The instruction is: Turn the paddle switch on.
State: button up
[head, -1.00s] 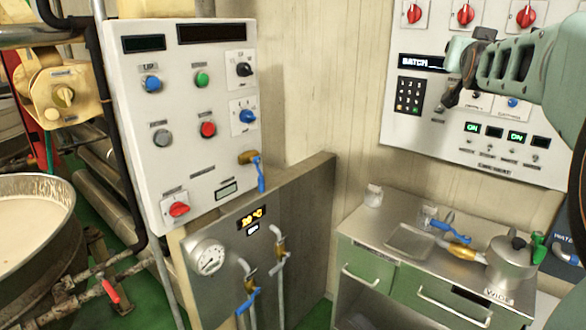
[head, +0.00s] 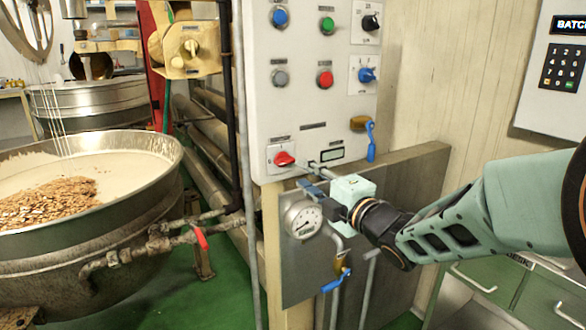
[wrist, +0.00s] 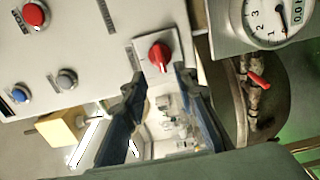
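A red turn knob (head: 284,159) sits on a small white plate at the lower left of the white control panel (head: 310,130). I take it to be the paddle switch; its label is too small to read. My gripper (head: 314,178) is just right of and below the knob in the head view. In the wrist view the gripper (wrist: 162,76) is open, with its two dark fingers spread. The red knob (wrist: 160,56) shows in line with the gap between the fingertips. I cannot tell whether either finger touches it. The knob looks turned slightly off horizontal in the head view.
A pressure gauge (head: 303,219) and pipes with a blue-handled valve (head: 337,280) are below my gripper. A large kettle (head: 120,215) with nuts in a pale mass stands left, with a red-handled valve (head: 201,238). Another blue lever (head: 371,141) is at the panel's right.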

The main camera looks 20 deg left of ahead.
aim_at(287, 162)
jog(key=x, duration=0.8)
jog(key=shift+w+a, duration=0.2)
jog(key=shift+w, duration=0.1)
jog(key=shift+c, duration=0.4)
grip_shut()
